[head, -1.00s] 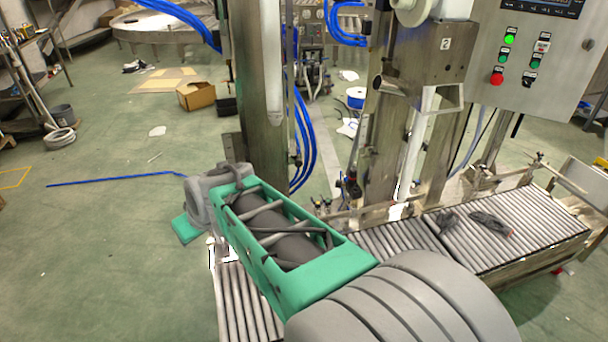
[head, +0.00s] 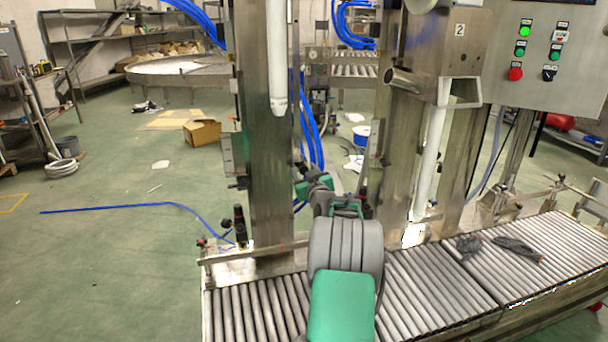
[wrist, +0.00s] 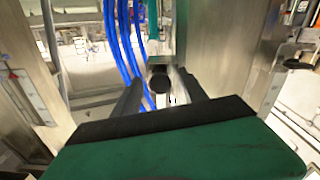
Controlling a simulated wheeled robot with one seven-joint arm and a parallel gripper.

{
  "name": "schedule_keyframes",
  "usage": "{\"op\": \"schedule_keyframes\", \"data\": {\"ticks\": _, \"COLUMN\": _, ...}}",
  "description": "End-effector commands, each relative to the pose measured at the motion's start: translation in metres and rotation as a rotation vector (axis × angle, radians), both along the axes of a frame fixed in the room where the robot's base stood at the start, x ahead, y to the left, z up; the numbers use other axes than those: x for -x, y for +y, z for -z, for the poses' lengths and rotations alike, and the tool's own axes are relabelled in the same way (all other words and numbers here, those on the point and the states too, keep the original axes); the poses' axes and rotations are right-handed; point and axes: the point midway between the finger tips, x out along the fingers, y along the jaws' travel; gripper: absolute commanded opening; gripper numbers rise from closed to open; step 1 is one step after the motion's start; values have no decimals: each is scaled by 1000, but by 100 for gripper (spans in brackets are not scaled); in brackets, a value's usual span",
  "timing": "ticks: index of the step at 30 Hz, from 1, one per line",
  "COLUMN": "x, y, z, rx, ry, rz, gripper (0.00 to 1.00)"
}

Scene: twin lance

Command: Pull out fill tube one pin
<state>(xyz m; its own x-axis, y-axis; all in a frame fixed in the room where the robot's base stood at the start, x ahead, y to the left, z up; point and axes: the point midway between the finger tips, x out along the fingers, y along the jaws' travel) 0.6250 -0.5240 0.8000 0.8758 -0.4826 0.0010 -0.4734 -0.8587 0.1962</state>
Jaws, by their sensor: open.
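Fill tube one appears as a white vertical tube (head: 278,60) along the left steel post in the head view. Its lower end hangs well above the roller conveyor. In the wrist view, a dark round knob (wrist: 159,79) faces me between the fingers of my gripper (wrist: 162,94); it may be the pin, but I cannot tell for certain. My gripper is open, with one dark finger on each side of the knob. I cannot tell whether either finger touches it. In the head view my own arm hides most of the gripper, between the two posts.
The roller conveyor (head: 425,290) runs below my arm, with a side rail. The left steel post (head: 262,150) and right post (head: 395,150) flank my arm. Blue hoses (wrist: 122,45) hang close ahead in the wrist view. A control box (head: 545,60) is at upper right.

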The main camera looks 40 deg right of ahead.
Motion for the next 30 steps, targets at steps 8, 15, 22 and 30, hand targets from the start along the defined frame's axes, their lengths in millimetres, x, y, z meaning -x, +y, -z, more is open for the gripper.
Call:
{"op": "schedule_keyframes", "data": {"ticks": 8, "x": -4, "y": -2, "z": 0, "rx": -2, "ry": 1, "rz": 0, "gripper": 50}}
{"op": "schedule_keyframes", "data": {"ticks": 15, "x": -4, "y": -2, "z": 0, "rx": -2, "ry": 1, "rz": 0, "gripper": 32}}
{"op": "schedule_keyframes", "data": {"ticks": 22, "x": -4, "y": -2, "z": 0, "rx": -1, "ry": 0, "rz": 0, "gripper": 13}}
{"op": "schedule_keyframes", "data": {"ticks": 30, "x": -4, "y": -2, "z": 0, "rx": -1, "ry": 0, "rz": 0, "gripper": 0}}
